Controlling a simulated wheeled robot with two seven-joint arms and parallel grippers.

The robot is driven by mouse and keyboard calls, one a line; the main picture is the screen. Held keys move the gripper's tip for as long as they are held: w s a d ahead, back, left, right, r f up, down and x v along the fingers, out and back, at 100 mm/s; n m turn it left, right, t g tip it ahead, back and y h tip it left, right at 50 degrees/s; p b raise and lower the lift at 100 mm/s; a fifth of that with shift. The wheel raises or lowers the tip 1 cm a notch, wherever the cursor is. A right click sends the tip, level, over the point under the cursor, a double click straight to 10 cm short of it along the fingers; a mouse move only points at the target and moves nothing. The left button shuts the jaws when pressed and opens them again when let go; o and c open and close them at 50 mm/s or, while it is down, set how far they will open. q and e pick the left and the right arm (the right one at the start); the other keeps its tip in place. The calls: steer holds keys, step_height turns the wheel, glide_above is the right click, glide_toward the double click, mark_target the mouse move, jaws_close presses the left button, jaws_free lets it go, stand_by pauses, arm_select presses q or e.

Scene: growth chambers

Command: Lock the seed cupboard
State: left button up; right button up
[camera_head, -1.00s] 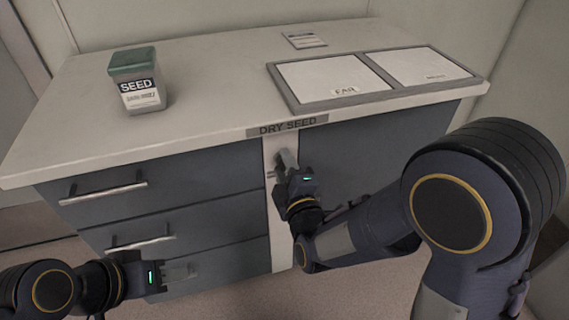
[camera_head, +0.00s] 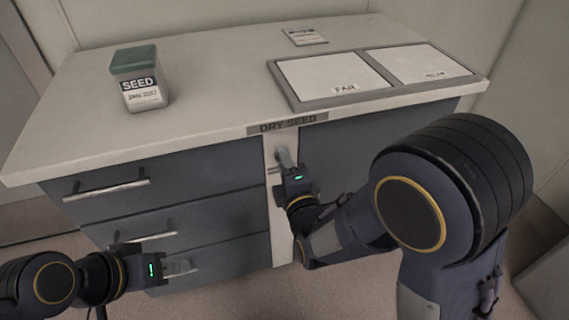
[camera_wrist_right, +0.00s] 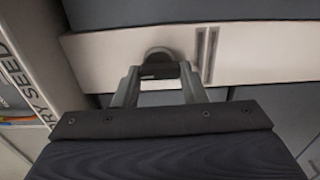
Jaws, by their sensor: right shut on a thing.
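The seed cupboard is the grey front under the worktop, with a DRY SEED label (camera_head: 287,127) on the worktop's edge. A pale upright strip (camera_head: 283,245) runs below the label, between the drawers and the cupboard door (camera_head: 340,160). Two parallel slots (camera_wrist_right: 207,55) show beside the knob. My left gripper (camera_head: 180,267) is empty before the lower drawers; its jaw gap is unclear.
A green-lidded SEED jar (camera_head: 138,80) stands on the worktop (camera_head: 210,90) at the left. A grey tray (camera_head: 288,88) with two white panels lies at the right, a small card (camera_head: 304,36) behind it. Drawer handles (camera_head: 106,190) stick out at the left.

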steer(key=o, duration=1)
steer(key=v, duration=0.8)
steer(key=shift+p, duration=0.45)
steer(key=shift+w, duration=0.1)
